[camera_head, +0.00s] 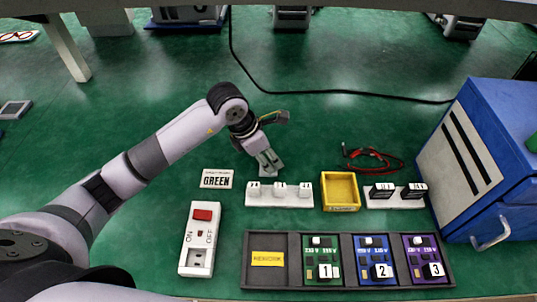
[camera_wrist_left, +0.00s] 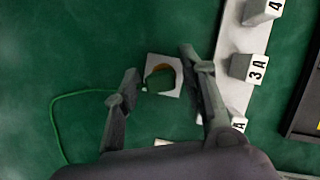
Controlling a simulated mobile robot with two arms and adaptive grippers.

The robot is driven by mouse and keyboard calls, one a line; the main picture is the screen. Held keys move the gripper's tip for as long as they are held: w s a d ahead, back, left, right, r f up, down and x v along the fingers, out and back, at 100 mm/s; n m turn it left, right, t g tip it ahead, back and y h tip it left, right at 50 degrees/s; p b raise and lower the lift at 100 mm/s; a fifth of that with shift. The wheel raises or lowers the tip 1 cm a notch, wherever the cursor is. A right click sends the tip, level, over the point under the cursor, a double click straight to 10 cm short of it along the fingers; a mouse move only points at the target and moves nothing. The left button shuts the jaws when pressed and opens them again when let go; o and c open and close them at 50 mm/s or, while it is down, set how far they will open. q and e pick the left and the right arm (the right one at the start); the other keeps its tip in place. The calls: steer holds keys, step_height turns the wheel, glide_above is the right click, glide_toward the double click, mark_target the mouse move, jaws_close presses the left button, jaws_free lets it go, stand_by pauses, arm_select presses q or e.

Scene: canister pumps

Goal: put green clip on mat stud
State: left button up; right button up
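My left gripper (camera_head: 267,162) reaches down over the green mat (camera_head: 330,125), behind the white three-block strip. In the left wrist view its two fingers (camera_wrist_left: 158,65) are spread apart. Between them, further down, is a pale square plate (camera_wrist_left: 171,66) with a dark green shape (camera_wrist_left: 158,79) and an orange-brown arc at its middle. A thin green cord (camera_wrist_left: 56,118) curves in from the left towards the plate, passing behind one finger. I cannot tell whether the green shape is the clip or bare mat, so clip and stud are not clearly separable. My right gripper is not in view.
A GREEN card (camera_head: 216,179), white strip (camera_head: 262,199), yellow tray (camera_head: 340,207) and switch box (camera_head: 199,240) lie nearby. A dark rack (camera_head: 263,280) holds numbered modules. Red leads (camera_head: 372,156) and a blue box (camera_head: 500,140) are right. The mat behind the gripper is mostly clear.

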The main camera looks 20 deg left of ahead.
arm_select(q)
steer(key=shift+o, duration=0.2)
steer(key=shift+r, duration=0.1)
steer(key=shift+r, duration=0.2)
steer(key=v, duration=1.1)
steer(key=shift+r, duration=0.35)
steer(key=shift+s+a, duration=0.1)
steer(key=shift+s, duration=0.1)
